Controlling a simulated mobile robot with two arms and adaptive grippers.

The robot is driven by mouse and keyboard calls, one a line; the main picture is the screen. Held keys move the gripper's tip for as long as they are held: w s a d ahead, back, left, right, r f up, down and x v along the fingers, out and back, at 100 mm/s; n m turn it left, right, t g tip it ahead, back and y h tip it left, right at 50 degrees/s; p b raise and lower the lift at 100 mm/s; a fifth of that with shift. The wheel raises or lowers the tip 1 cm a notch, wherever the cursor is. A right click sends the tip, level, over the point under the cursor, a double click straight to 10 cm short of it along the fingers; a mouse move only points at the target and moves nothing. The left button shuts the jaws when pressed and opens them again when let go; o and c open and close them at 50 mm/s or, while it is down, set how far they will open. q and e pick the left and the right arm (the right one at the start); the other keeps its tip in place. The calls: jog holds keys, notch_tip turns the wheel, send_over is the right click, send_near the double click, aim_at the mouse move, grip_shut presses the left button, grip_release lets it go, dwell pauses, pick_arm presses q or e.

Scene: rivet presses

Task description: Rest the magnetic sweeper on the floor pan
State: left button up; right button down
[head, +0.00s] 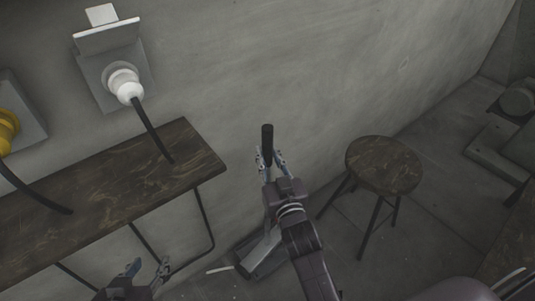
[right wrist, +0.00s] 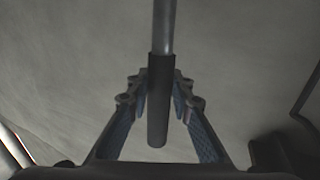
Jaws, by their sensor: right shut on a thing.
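The magnetic sweeper's black grip (head: 267,143) stands upright between the fingers of my right gripper (head: 271,160), which is shut on it. In the right wrist view, the grip (right wrist: 158,110) lies between the fingers (right wrist: 160,103) and joins a grey pole (right wrist: 163,28). In the head view, my right arm partly covers the sweeper's lower part. A grey piece with a dark edge (head: 262,256) shows low beside the arm. I cannot tell whether it is the sweeper's head or the floor pan, nor whether they touch. My left gripper (head: 147,268) is open and empty at the bottom left.
A wooden bench (head: 105,200) with metal legs runs along the wall at left. A round wooden stool (head: 384,165) stands right of my right arm. A white plug (head: 124,84) and a yellow plug (head: 7,128) sit in wall sockets.

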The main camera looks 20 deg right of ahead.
jog(key=shift+r, duration=0.35)
jog(key=c, duration=1.7)
grip_release()
jog(key=shift+o, duration=1)
jog(key=shift+f, duration=0.55)
jog(key=o, duration=1.5)
jog(key=shift+r, duration=0.25)
jog(key=shift+s, duration=0.15)
